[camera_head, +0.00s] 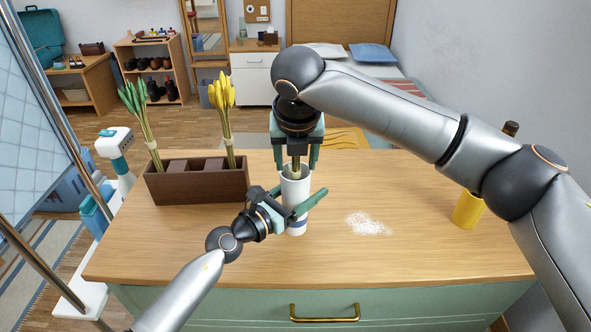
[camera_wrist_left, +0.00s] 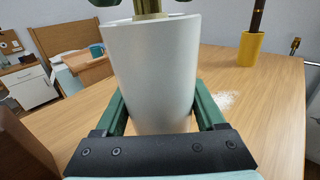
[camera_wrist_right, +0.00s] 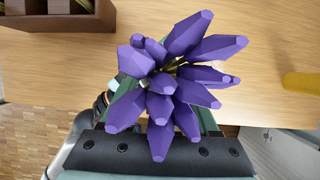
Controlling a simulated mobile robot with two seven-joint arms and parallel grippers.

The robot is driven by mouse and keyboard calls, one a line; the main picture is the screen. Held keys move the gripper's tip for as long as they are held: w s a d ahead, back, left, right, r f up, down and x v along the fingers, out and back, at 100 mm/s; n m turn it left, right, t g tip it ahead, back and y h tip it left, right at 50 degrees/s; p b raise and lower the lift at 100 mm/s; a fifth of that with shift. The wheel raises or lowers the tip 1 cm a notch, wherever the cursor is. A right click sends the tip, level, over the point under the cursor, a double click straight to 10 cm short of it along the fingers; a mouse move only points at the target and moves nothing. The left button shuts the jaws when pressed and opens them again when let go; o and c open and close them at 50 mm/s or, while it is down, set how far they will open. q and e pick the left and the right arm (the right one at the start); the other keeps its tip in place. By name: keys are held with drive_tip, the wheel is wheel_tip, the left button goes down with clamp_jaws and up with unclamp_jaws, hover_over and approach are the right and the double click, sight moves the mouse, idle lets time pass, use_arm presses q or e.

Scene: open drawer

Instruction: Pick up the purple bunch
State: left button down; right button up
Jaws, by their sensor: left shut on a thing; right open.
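The purple bunch (camera_wrist_right: 175,85) shows from above in the right wrist view, its pointed tips fanned out. Its pale stems (camera_head: 295,168) stand in a white cup (camera_head: 296,226) on the table, also large in the left wrist view (camera_wrist_left: 155,75). In the head view its purple tips are hidden behind my right wrist. My right gripper (camera_head: 295,160) points down over the cup, open, its fingers either side of the stems. My left gripper (camera_head: 297,200) is shut on the white cup from the front.
A brown compartment box (camera_head: 198,187) at the left holds a green bunch (camera_head: 138,105) and a yellow bunch (camera_head: 222,95). White grains (camera_head: 368,223) lie right of the cup. A yellow cup (camera_head: 467,210) with a dark stick stands at the right, near my right arm. The front table is clear.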

drive_tip(key=shift+w+f, duration=0.1)
drive_tip(key=shift+f, duration=0.15)
clamp_jaws()
idle(0.3)
